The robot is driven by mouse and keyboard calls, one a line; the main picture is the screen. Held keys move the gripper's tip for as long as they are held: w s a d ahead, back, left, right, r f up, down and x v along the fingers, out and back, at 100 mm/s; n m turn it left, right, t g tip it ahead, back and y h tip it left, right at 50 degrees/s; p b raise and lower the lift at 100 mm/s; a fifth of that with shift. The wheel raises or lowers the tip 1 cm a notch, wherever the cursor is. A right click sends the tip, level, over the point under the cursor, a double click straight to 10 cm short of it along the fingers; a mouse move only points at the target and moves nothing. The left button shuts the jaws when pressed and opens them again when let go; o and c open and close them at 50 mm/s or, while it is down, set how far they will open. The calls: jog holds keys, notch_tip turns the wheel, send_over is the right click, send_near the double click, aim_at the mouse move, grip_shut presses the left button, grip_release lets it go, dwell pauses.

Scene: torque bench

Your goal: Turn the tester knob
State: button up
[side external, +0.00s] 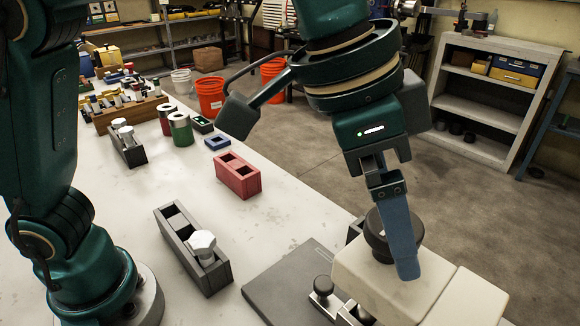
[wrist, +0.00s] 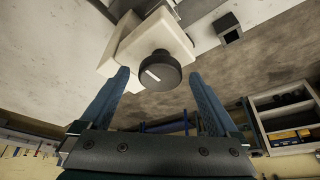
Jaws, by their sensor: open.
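The tester (side external: 385,285) is a cream-coloured box at the lower right of the side view. Its round black knob (side external: 379,236) stands on top, partly hidden behind a blue finger. In the wrist view the knob (wrist: 160,71) carries a white line mark, and the cream tester body (wrist: 128,45) lies behind it. My gripper (wrist: 160,85) is open, with its two blue fingers on either side of the knob. A gap shows between the knob and each finger in the wrist view. In the side view my gripper (side external: 402,270) points down at the tester; contact cannot be told there.
A dark plate (side external: 280,285) lies beside the tester, with a metal clamp (side external: 322,292) at the tester's foot. A grey block with a hex bolt (side external: 195,248) and a red two-hole block (side external: 238,176) stand on the bench (side external: 110,220). The bench between them is clear.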

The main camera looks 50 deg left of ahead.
jog(key=c, duration=1.4)
jog(key=shift+o, duration=0.2)
jog(key=m+g, duration=0.1)
jog(key=m, duration=0.2)
jog(key=m+g+h, duration=0.1)
jog(key=m, duration=0.2)
jog(key=shift+w+a+m, duration=0.1)
jog(key=shift+w+m, duration=0.1)
jog(key=shift+m, duration=0.1)
jog(key=m+g, duration=0.1)
jog(key=m, duration=0.2)
jog(key=shift+w+m+g, duration=0.1)
jog(key=shift+m+g, duration=0.9)
jog(key=shift+m, duration=1.3)
jog(key=shift+r, duration=0.1)
